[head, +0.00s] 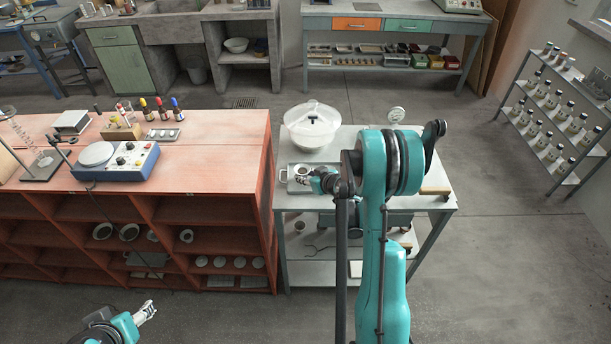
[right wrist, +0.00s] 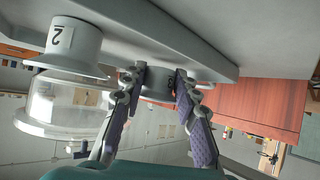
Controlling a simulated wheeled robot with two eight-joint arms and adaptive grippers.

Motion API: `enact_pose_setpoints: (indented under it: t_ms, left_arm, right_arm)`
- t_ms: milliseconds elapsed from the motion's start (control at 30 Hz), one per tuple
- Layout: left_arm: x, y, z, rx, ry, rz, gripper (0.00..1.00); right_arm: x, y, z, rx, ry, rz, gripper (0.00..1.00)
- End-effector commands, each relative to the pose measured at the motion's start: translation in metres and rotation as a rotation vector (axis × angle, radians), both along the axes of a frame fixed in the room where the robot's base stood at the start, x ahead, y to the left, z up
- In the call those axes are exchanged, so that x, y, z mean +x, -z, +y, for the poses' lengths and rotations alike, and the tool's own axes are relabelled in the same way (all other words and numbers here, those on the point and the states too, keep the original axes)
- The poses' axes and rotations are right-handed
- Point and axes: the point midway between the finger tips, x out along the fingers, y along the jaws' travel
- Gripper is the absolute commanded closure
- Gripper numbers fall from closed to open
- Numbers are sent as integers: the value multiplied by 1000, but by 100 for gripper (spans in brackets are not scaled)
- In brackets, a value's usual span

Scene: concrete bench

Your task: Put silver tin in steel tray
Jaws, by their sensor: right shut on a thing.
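The steel tray (head: 283,177) lies near the left edge of the grey bench, with a handle at its left end. My right gripper (head: 304,178) is over the tray, shut on the silver tin (head: 301,170). In the right wrist view the tin (right wrist: 158,86) is between the two fingers, with a dark mark on its side. I cannot tell whether the tin touches the tray floor. My left gripper (head: 148,310) is low at the front left, away from the bench; its finger opening is too small to tell.
A large clear lidded vessel (head: 312,122) stands just behind the tray; it fills the left of the wrist view (right wrist: 72,95). A red cabinet (head: 215,165) with a blue instrument (head: 122,160) stands to the left. My right arm hides the bench's middle.

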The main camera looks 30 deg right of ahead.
Motion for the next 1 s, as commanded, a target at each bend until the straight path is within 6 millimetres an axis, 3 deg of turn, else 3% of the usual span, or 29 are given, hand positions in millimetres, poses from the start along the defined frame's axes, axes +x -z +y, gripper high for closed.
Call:
enact_pose_setpoints:
  t_ms: [1000]
  left_arm:
    - [0,19,0,0,0,0,40]
  right_arm:
    - [-1,20,1,-3,-4,7,100]
